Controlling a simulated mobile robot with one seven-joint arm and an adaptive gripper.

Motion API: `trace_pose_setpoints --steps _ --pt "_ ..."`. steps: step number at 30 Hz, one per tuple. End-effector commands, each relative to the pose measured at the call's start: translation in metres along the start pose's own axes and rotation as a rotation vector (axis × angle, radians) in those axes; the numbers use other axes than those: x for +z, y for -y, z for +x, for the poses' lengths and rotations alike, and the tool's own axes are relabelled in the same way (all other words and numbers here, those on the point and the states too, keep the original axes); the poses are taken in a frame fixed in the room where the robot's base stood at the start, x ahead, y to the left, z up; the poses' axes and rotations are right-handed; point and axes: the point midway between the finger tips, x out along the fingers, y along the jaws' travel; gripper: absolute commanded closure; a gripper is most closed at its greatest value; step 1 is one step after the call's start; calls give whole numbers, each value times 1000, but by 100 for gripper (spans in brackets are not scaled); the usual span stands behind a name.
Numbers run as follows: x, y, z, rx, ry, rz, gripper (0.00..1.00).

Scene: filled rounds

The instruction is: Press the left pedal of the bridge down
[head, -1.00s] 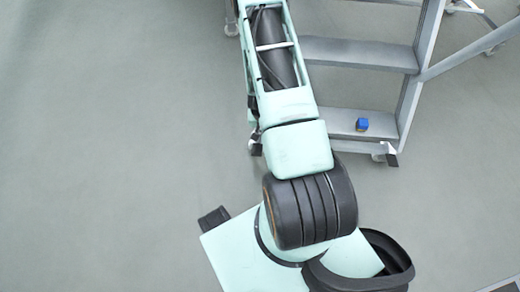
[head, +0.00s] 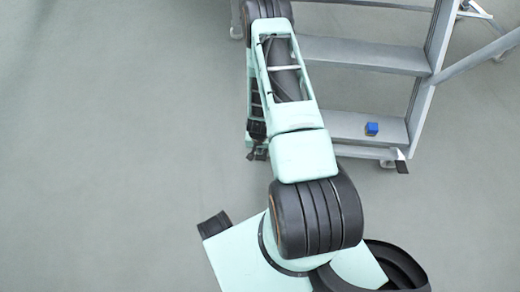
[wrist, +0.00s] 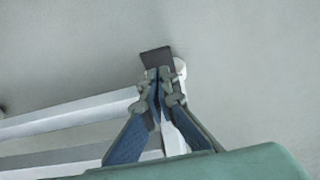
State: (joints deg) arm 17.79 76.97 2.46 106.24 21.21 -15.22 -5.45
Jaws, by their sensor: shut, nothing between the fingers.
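The bridge is a grey metal step stand (head: 365,56), at the upper right of the head view. Its left pedal, a small dark plate (wrist: 155,56), shows in the wrist view just beyond my fingertips, beside a white caster (wrist: 180,70). My gripper (wrist: 158,73) is shut and empty, its tips over the near end of the plate. Whether they touch it I cannot tell. In the head view my arm covers most of this corner. The other dark pedal (head: 402,167) is at the bridge's right front foot.
A sloping rail (head: 480,54) runs off to the right. The grey floor to the left and in front of the bridge is clear.

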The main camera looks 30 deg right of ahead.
Motion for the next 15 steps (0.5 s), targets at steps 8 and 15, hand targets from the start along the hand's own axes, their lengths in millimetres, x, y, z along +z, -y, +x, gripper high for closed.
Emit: trace_pose_setpoints --steps 8,15 --pt "0 0 43 0 0 1 100" --pt "0 0 48 0 0 0 100"
